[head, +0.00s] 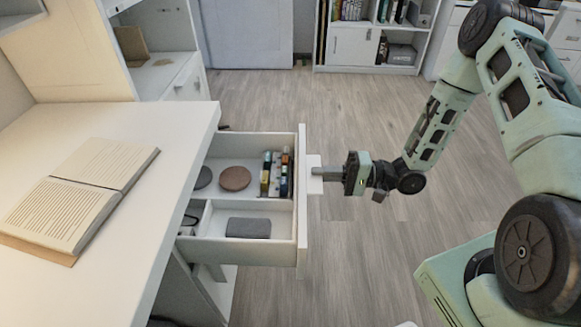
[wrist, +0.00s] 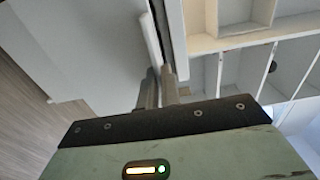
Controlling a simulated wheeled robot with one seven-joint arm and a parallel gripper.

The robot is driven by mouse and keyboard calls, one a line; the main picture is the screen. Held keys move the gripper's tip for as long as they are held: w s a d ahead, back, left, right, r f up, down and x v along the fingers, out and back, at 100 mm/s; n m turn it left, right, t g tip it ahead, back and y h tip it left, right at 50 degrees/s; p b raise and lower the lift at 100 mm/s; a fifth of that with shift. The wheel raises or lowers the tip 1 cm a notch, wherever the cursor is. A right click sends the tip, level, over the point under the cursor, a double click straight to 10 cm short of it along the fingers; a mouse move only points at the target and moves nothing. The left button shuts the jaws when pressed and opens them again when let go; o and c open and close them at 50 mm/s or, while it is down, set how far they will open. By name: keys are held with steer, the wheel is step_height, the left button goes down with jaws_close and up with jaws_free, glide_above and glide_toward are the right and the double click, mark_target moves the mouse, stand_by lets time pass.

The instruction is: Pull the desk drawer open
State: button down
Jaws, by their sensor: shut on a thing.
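The desk drawer (head: 302,215) stands pulled out from under the white desk top (head: 190,150) in the head view. Its inside is visible, with a round brown item (head: 235,178), several small bottles or boxes and a grey pouch (head: 248,228). A pale handle (head: 314,176) sticks out from the drawer front. My gripper (head: 318,174) is shut on this handle from the right. In the wrist view my gripper fingers (wrist: 160,80) are close together at the handle, at the edge of the drawer front. The exact contact is partly hidden by the fingers.
An open book (head: 85,190) lies on the desk top. A white cabinet (head: 165,70) stands behind the desk, and a bookshelf (head: 365,45) stands at the back. The wooden floor (head: 360,110) right of the drawer is clear around my arm.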

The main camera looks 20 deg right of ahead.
steer(key=p+v, duration=0.2)
steer(key=v, duration=1.1)
steer(key=shift+d, duration=0.1)
steer(key=c, duration=1.6)
jaws_free()
steer(key=shift+d, duration=0.1)
steer(key=v, duration=1.7)
steer(key=shift+d, duration=0.1)
